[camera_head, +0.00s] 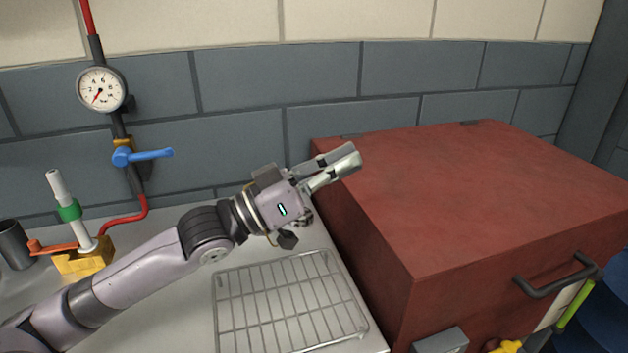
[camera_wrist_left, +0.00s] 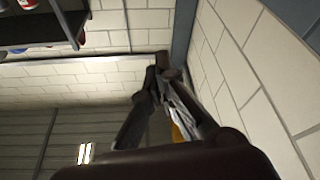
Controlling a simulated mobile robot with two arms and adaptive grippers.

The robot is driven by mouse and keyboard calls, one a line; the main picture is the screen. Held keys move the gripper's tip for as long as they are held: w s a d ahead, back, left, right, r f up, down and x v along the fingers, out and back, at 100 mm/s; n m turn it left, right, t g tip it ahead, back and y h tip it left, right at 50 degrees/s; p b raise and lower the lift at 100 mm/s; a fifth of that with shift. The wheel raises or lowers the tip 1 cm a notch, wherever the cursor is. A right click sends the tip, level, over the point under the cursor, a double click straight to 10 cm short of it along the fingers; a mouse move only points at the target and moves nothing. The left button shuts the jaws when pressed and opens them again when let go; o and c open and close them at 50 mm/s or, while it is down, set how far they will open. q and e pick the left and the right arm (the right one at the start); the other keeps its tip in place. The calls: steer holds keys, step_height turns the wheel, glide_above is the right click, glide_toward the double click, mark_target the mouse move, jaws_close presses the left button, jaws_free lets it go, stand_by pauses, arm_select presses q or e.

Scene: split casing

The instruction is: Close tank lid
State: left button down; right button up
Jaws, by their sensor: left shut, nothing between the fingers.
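The red tank (camera_head: 370,262) stands at the right in the head view. Its broad red lid (camera_head: 480,190) lies flat across the top, with dark hinges at the back edge and a dark bar handle (camera_head: 556,277) at the front. I see no gap under the lid. My left gripper (camera_head: 350,162) is shut and empty. Its fingertips overlap the lid's back left part in the picture; whether they touch it I cannot tell. In the left wrist view the fingers (camera_wrist_left: 163,80) point at the wall, and the lid cannot be made out. My right gripper is not in view.
A wire rack (camera_head: 290,300) lies on the pale counter left of the tank. A gauge (camera_head: 101,89), a blue-handled valve (camera_head: 140,156) and a yellow block (camera_head: 84,258) with a white rod are at the left. A blue drum (camera_head: 600,320) stands at the lower right.

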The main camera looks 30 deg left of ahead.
arm_select(q)
steer(key=shift+b+v, duration=0.8)
steer(key=shift+v, duration=1.5)
steer(key=shift+a, duration=0.1)
